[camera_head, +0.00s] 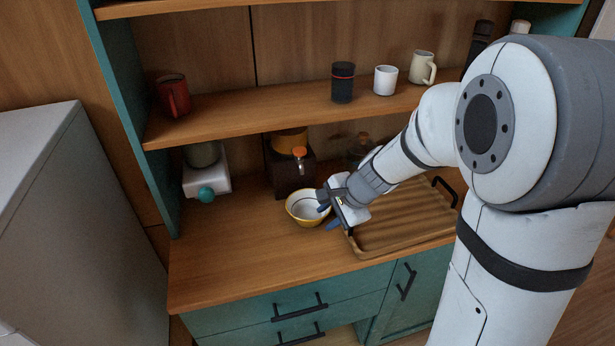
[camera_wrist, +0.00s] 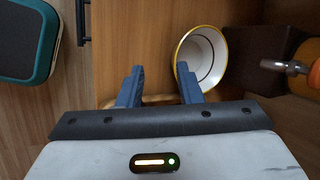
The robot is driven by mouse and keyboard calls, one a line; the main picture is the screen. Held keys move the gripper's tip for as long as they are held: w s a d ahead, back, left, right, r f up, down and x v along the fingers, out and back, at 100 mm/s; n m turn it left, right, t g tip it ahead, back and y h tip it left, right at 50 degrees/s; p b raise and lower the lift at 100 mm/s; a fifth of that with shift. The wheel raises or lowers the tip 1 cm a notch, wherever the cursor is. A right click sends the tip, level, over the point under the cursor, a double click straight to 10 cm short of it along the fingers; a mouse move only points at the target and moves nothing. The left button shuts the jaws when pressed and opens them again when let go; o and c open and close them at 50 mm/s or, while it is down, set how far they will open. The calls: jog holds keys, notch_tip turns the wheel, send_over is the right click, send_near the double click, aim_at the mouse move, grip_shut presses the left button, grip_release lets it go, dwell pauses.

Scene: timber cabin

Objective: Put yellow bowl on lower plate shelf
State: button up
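The yellow bowl (camera_head: 299,220), white inside with a yellow outer wall, stands upright on the wooden counter. It also shows in the wrist view (camera_wrist: 205,52). My gripper (camera_head: 327,211) is at the bowl's right side in the head view. In the wrist view my gripper (camera_wrist: 158,76) has its two blue fingers well apart, with nothing held between them. One finger overlaps the bowl's rim and opening; I cannot tell whether it is inside or above. The other finger is outside the bowl. A shelf board (camera_head: 240,121) runs above the counter; no plates are visible, so I cannot identify the plate shelf.
A ribbed wooden tray (camera_head: 400,229) lies under my forearm. A coffee machine (camera_head: 286,172) and a white appliance (camera_head: 207,181) stand behind the bowl. A red mug (camera_head: 174,96), dark canister (camera_head: 343,82) and white cup (camera_head: 386,79) stand on the shelf. The counter's left front is clear.

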aim_at(311, 220)
jog(key=w+f+m, duration=0.2)
jog(key=w+a+f+m, duration=0.1)
jog(key=w+m, duration=0.1)
jog(key=shift+w+f+p, duration=0.2)
jog(key=shift+f+p, duration=0.15)
jog(key=shift+f, duration=0.05)
jog(key=x, duration=0.7)
jog(key=shift+w+a+f+b, duration=0.15)
jog(key=shift+w+a+b, duration=0.1)
jog(key=shift+b, duration=0.1)
jog(key=shift+c, duration=0.4)
jog(key=shift+d, duration=0.1)
grip_shut()
